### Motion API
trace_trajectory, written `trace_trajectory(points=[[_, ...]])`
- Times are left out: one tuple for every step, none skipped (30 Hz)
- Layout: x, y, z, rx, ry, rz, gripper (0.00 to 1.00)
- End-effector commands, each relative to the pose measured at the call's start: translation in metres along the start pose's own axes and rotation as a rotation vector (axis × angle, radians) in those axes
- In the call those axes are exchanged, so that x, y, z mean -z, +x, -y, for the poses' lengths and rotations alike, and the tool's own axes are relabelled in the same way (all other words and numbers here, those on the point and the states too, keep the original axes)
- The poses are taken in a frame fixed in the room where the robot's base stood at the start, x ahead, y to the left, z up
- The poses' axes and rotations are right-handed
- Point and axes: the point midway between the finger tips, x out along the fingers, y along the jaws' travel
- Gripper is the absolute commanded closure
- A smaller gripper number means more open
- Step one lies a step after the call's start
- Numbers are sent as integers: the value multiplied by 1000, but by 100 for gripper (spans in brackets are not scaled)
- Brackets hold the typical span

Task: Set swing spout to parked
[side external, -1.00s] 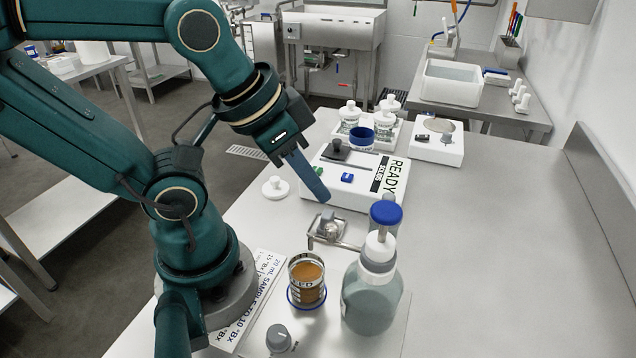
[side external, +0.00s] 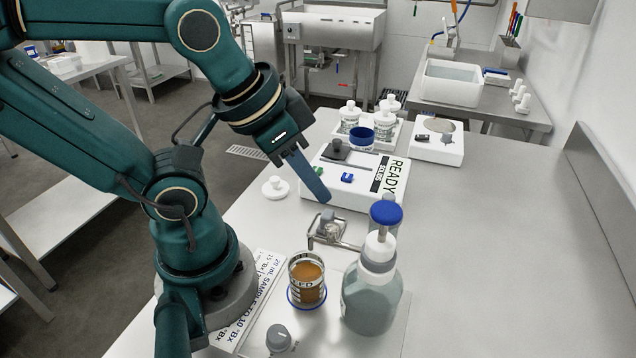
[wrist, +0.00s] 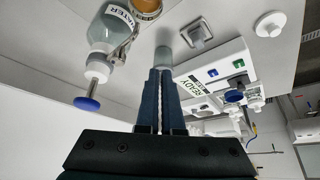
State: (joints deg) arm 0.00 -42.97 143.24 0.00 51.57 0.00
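Contact with the post cannot be told.
The bottle has a tall blue-topped pump (side external: 386,213). A glass of amber liquid (side external: 307,283) and a grey knob (side external: 279,338) stand in front. A white READY panel (side external: 350,190) lies behind, with a white lidded piece (side external: 275,188) to its left. The table's right side is clear.

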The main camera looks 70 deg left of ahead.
Motion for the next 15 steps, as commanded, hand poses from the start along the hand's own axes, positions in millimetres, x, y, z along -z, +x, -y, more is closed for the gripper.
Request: trace_trajectory(points=[[0,0,0,0,0,0,73],[1,-1,0,0,0,-1,66],[2,-3,0,0,0,-2,66],[3,-4,0,0,0,-2,66],[5,-7,0,0,0,-3,66],[7,-11,0,0,0,-4,66],[9,-15,0,0,0,-6,66],[12,-19,0,0,0,-5,66],[15,-25,0,0,0,-6,66],[16,-28,0,0,0,-5,66],[19,-32,0,0,0,-6,66],[22,-37,0,0,0,-6,66],[23,-41,0,0,0,-5,66],[25,-45,0,0,0,-5,66],[31,-43,6,23,-3,-18,66]])
